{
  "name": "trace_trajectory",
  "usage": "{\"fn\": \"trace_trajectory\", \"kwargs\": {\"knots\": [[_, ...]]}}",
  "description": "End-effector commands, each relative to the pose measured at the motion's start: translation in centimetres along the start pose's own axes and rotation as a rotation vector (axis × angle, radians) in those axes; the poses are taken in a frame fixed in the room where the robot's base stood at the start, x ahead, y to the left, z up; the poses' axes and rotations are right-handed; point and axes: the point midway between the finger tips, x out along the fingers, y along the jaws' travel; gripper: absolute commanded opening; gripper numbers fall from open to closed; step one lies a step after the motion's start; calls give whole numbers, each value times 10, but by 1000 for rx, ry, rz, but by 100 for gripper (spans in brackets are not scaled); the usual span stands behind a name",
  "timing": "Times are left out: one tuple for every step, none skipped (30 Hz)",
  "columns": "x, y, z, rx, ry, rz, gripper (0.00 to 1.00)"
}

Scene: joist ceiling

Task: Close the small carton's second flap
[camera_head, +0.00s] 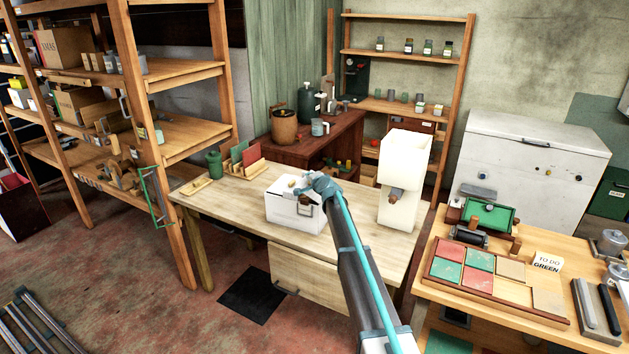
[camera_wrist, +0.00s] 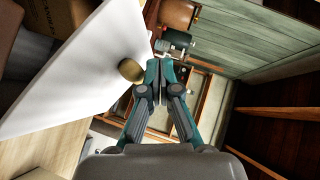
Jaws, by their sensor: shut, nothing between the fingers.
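I cannot tell whether the fingers touch the panel. My gripper and arm hide part of the top, so how each flap lies is unclear.
A tall white block-shaped object (camera_head: 410,155) stands right of the carton on the table (camera_head: 245,197). A small rack of coloured cards (camera_head: 240,160) and a green jar (camera_head: 215,165) stand at the left end.

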Motion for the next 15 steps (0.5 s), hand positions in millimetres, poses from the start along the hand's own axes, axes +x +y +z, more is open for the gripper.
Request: {"fn": "trace_trajectory", "kwargs": {"knots": [[5, 5, 5, -2, -1, 0, 0], [7, 6, 6, -1, -1, 0, 0], [9, 7, 9, 0, -1, -1, 0], [10, 8, 10, 0, -1, -1, 0], [12, 9, 12, -1, -1, -1, 0], [13, 10, 13, -2, -1, 0, 0], [14, 11, 14, -2, -1, 0, 0], [15, 12, 15, -1, -1, 0, 0], [17, 13, 17, 0, -1, 0, 0], [17, 14, 18, 0, -1, 0, 0], [18, 15, 18, 0, -1, 0, 0], [19, 16, 19, 0, -1, 0, 0], [20, 16, 20, 0, -1, 0, 0], [20, 17, 20, 0, -1, 0, 0], [21, 17, 21, 0, -1, 0, 0]]}}
